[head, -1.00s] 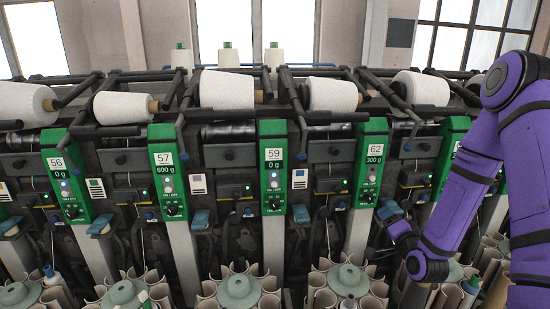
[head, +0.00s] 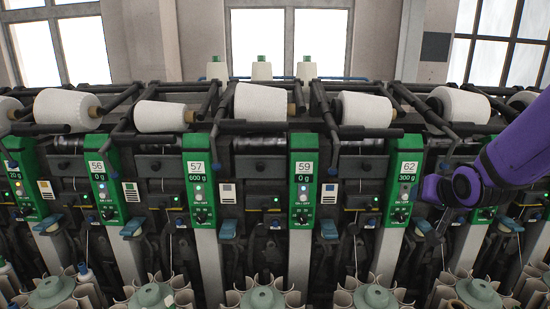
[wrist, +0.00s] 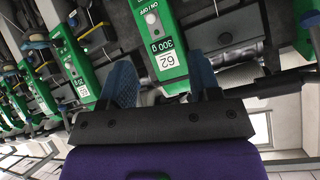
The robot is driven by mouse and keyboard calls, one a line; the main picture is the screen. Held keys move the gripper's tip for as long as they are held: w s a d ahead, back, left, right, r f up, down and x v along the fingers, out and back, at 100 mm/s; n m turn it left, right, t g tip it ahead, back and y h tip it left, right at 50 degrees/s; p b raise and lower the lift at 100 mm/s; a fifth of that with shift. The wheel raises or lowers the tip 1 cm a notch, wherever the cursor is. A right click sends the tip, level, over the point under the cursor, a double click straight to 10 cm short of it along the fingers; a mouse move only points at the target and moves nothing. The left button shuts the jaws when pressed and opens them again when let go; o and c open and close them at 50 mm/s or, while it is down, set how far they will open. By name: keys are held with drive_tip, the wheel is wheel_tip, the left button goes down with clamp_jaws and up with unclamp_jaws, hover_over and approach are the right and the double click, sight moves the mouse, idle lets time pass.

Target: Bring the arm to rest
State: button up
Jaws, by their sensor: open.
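My purple arm (head: 500,165) comes in from the right edge in the head view, in front of the machine's right part, and bends near the green panel marked 62 (head: 406,180). My fingers cannot be made out clearly there. In the wrist view my gripper (wrist: 161,65) is open, with two blue finger pads apart and nothing held between them. The panel marked 62, reading 300 g, shows upside down beyond the fingers in the wrist view (wrist: 163,45). I cannot tell how close the fingers are to it.
The winder has a row of green panels, among them 57 (head: 200,180) and 59 (head: 302,180). White cones (head: 262,103) lie on dark holders above. Round tube magazines (head: 263,299) stand low in front. Dark bars jut out near my arm.

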drive_tip(key=s+a+r+n+g, duration=0.1)
drive_tip(key=s+r, duration=0.2)
drive_tip(key=s, duration=0.5)
drive_tip(key=s+a+r+n+g, duration=0.1)
drive_tip(key=s+r, duration=0.3)
drive_tip(key=s, duration=0.5)
drive_tip(key=s+a+r+n+g, duration=0.1)
drive_tip(key=s+a+r+g, duration=0.2)
drive_tip(key=s, duration=0.5)
drive_tip(key=shift+s+a+r+n+y, duration=0.15)
drive_tip(key=shift+s+r+n+y, duration=0.05)
drive_tip(key=shift+r+n+y, duration=0.2)
